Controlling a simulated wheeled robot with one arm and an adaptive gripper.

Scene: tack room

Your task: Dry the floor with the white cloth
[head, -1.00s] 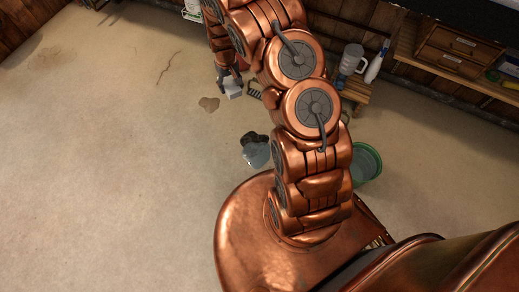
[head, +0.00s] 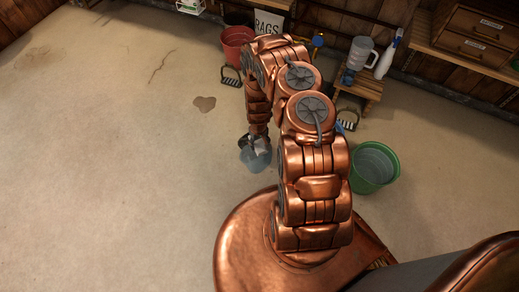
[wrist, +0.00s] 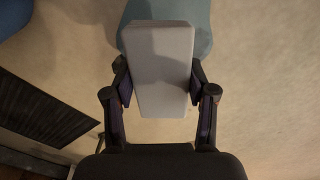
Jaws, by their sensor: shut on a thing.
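My gripper (wrist: 158,78) is shut on a pale, whitish block-shaped thing, which I take to be the folded white cloth (wrist: 160,95). A finger presses on each side of it. In the head view my gripper (head: 254,143) is low, over a blue-grey wet-looking patch (head: 260,162) on the floor. The patch also shows behind the cloth in the wrist view (wrist: 202,22). I cannot tell whether the cloth touches the floor.
A green bucket (head: 373,168) stands right of my arm. A red bucket (head: 237,42), a RAGS container (head: 267,22) and a dark stirrup (head: 231,76) are at the back. A small wooden stool (head: 362,90) bears a jug and a spray bottle (head: 388,55). The left floor is clear.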

